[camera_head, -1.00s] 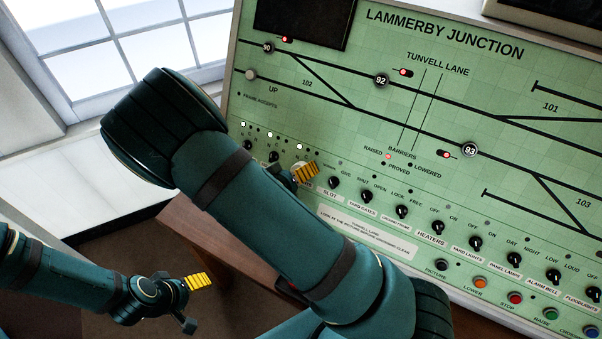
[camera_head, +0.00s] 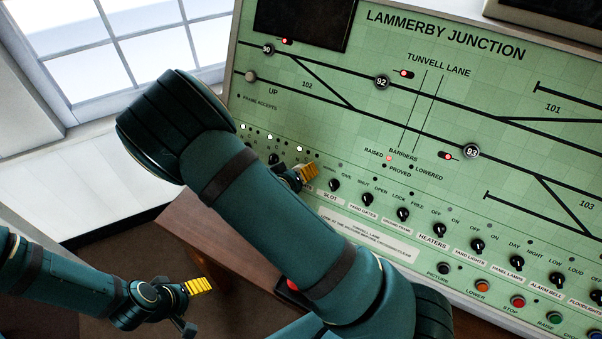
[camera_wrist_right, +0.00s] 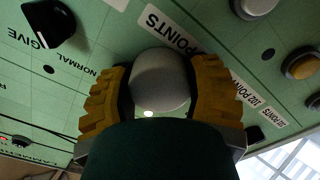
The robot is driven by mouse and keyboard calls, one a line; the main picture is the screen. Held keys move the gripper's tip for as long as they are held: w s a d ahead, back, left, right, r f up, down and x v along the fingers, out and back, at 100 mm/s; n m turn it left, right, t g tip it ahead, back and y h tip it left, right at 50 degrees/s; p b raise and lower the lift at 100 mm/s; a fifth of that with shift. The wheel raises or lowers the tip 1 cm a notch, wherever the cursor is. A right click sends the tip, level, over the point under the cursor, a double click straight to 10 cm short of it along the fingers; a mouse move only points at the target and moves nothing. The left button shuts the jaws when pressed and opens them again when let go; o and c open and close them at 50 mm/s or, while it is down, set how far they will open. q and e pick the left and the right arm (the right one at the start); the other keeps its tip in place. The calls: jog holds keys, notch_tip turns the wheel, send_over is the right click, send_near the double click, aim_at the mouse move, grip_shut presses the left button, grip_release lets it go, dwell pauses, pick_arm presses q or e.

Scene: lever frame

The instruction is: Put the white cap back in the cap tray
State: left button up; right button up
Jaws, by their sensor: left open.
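The white cap (camera_wrist_right: 160,78) is a pale round piece in the right wrist view, beside a POINTS label on the green panel. My right gripper (camera_head: 309,172) is at the panel's lower left in the head view. In the right wrist view its yellow fingers lie against both sides of the cap. I cannot tell whether the cap is still seated on the panel. In the head view the gripper hides the cap. My left gripper (camera_head: 200,286) is open and empty at the lower left, well away from the panel. No cap tray can be made out.
The green signal panel (camera_head: 420,120) fills the right, with rows of black knobs and coloured push buttons (camera_head: 482,286) along its lower part. My right arm crosses in front of its left part. A brown wooden desk edge (camera_head: 215,240) lies below. A window (camera_head: 100,50) is behind.

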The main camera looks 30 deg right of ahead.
jog(key=shift+a+r, duration=0.1)
dwell(0.3)
jog(key=shift+p+v, duration=3.1)
jog(key=shift+v, duration=0.8)
jog(key=shift+w+a+f+n+t+y+b, duration=0.1)
jog(key=shift+w+a+n+t+y+b, duration=0.45)
jog(key=shift+w+n+t+y+b, duration=0.95)
jog(key=shift+w+a+f+n+t+y+b, duration=0.1)
jog(key=shift+w+a+n+t+y+b, duration=0.7)
jog(key=shift+n+y, duration=1.4)
jog(key=shift+w+a+n+t+y+b, duration=0.35)
jog(key=shift+w+n+t+y+b, duration=0.25)
jog(key=shift+w+n+y+b, duration=1)
jog(key=shift+s+n, duration=0.3)
jog(key=shift+n, duration=0.2)
